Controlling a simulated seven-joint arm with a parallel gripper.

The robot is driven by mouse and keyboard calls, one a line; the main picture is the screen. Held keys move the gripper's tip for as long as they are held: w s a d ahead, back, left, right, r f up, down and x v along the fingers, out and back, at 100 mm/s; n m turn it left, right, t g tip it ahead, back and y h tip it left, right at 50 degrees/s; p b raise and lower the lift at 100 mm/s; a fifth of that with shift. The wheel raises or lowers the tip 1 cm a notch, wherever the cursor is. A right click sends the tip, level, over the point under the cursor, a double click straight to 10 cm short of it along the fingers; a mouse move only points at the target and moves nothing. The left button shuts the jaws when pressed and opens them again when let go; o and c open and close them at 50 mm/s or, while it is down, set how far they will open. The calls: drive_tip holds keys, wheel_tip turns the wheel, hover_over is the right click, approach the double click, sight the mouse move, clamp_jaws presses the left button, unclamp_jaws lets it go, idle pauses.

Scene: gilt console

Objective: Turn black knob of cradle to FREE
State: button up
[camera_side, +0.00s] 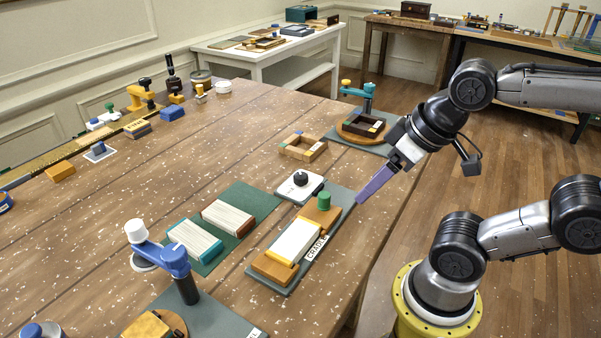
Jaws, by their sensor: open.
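The cradle (268,283) is a grey board labelled CRADLE near the table's right edge. It bears tan wooden blocks, a white block (295,241) and a green knob (323,200) at its far end. A black knob (300,178) sits on a white plate (287,190) beside the cradle's far left corner. Its markings are too small to read, so its setting cannot be told. My gripper (361,201), with purple fingers, is open and empty. In the picture it is right of the cradle's far end, apart from the black knob.
A green mat (243,197) with two ribbed blocks lies left of the cradle. A wooden tray (303,147) and a round turntable (360,127) stand beyond it. A blue crank-like fixture (165,258) stands at the front. The middle left of the table is mostly clear.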

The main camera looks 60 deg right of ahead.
wheel_tip(320, 180, up, 6)
drive_tip(key=w+m+g, duration=0.1)
drive_tip(key=w+m, duration=0.2)
drive_tip(key=m, duration=0.5)
drive_tip(key=m+g, duration=0.5)
drive_tip(key=m, duration=0.4)
hover_over(301, 175)
drive_tip(key=f, duration=0.2)
wheel_tip(301, 175, down, 13)
clamp_jaws()
